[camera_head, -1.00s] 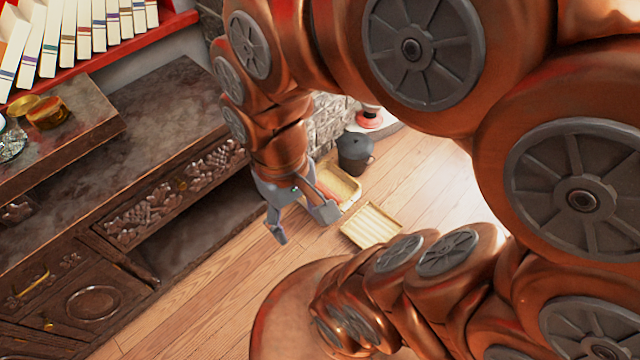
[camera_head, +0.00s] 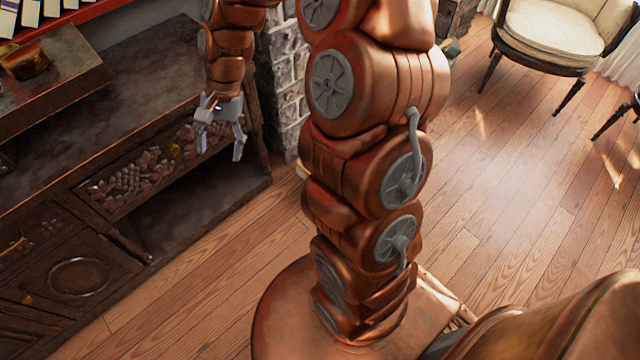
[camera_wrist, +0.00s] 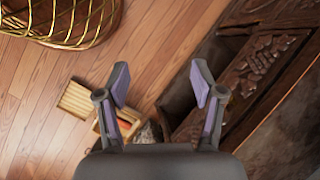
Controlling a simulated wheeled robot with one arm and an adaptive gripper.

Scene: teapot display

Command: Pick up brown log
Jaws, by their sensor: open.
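My gripper (camera_head: 220,143) is open and empty, high in front of the dark carved cabinet in the head view. In the wrist view my gripper (camera_wrist: 159,78) has its two fingers spread apart, with floor and cabinet showing beyond them and nothing between them. I cannot make out a brown log for certain in either view. A gold wire basket (camera_wrist: 62,40) is cut off at the top left of the wrist view, and its contents are unclear.
The carved cabinet (camera_head: 150,168) is at left and at right in the wrist view (camera_wrist: 262,62). A slatted yellow tray (camera_wrist: 75,100) lies on the wooden floor (camera_head: 480,290). A cream armchair (camera_head: 555,30) stands far right. Open floor lies between.

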